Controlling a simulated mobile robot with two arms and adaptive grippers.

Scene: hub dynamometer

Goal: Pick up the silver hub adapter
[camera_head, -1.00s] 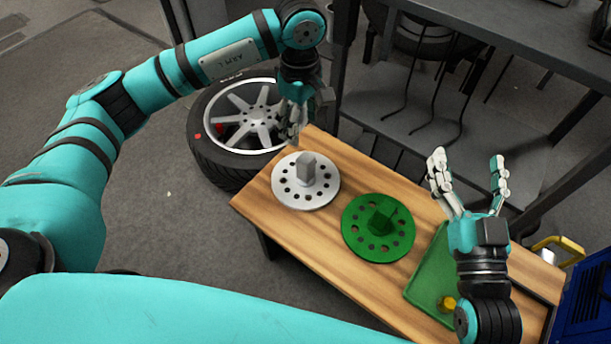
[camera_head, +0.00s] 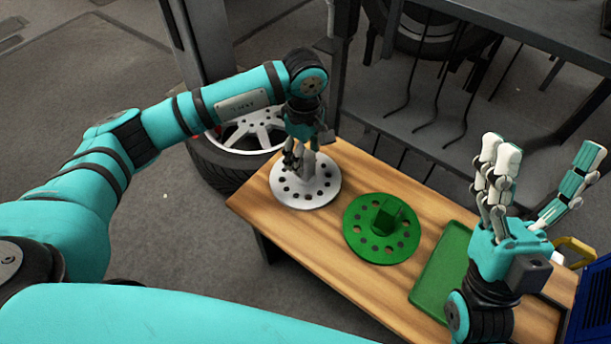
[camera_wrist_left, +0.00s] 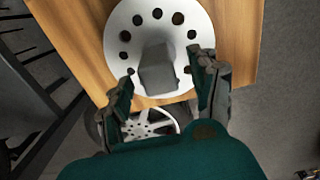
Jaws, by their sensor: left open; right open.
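The silver hub adapter (camera_head: 290,193) is a round disc with a ring of holes and a grey block on its centre. It lies flat at the left end of the wooden table. My left gripper (camera_head: 299,162) is above it, with its fingers around the block in the head view. In the left wrist view, the open fingers (camera_wrist_left: 163,90) stand on either side of the adapter's grey block (camera_wrist_left: 157,70), with gaps visible. My right gripper (camera_head: 535,185) is open, empty and raised over the table's right end.
A green hub adapter (camera_head: 366,238) lies mid-table, beside a green tray (camera_head: 437,282). A wheel (camera_head: 215,165) stands on the floor behind the table's left end. Dark metal shelving (camera_head: 490,150) stands behind. Bare wood (camera_head: 345,165) shows along the back edge.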

